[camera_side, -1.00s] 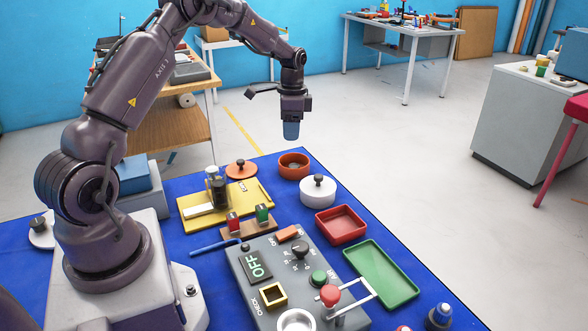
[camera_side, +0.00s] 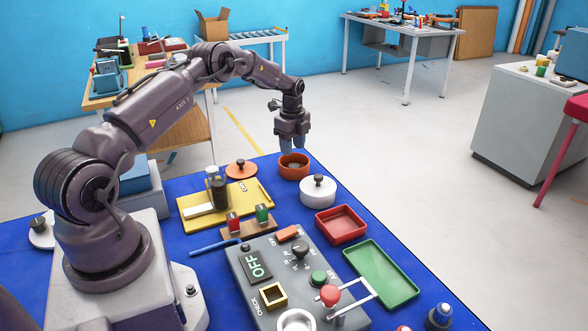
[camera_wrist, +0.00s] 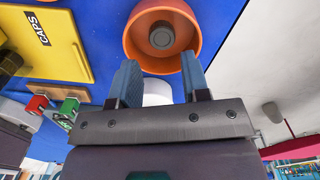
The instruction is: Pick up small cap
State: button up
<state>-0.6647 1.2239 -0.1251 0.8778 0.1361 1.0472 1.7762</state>
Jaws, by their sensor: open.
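A small grey round piece (camera_side: 293,166), which looks like the small cap, lies inside the round orange bowl (camera_side: 293,174) at the back of the blue mat. In the wrist view the grey piece (camera_wrist: 162,36) sits on the bottom of the orange bowl (camera_wrist: 136,48), near its middle. My gripper (camera_side: 292,149) points down just above the bowl, its blue fingertips close to the far rim. In the wrist view my two blue fingers (camera_wrist: 159,62) stand apart with nothing between them. The grey piece shows beyond the fingertips and is not touched.
An orange lid with a dark knob (camera_side: 241,169) lies left of the bowl. A white lidded pot (camera_side: 318,190) stands close at its front right. A yellow case marked CAPS (camera_wrist: 50,35) lies nearby. A red tray (camera_side: 342,224) and a grey control panel (camera_side: 268,293) are further forward.

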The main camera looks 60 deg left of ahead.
aim_at(294, 166)
jog(key=f, duration=0.6)
jog(key=shift+w+d+f, duration=0.15)
jog(key=shift+d+f, duration=0.05)
jog(key=shift+f, duration=0.05)
jog(key=shift+c, duration=0.2)
jog(key=c, duration=0.6)
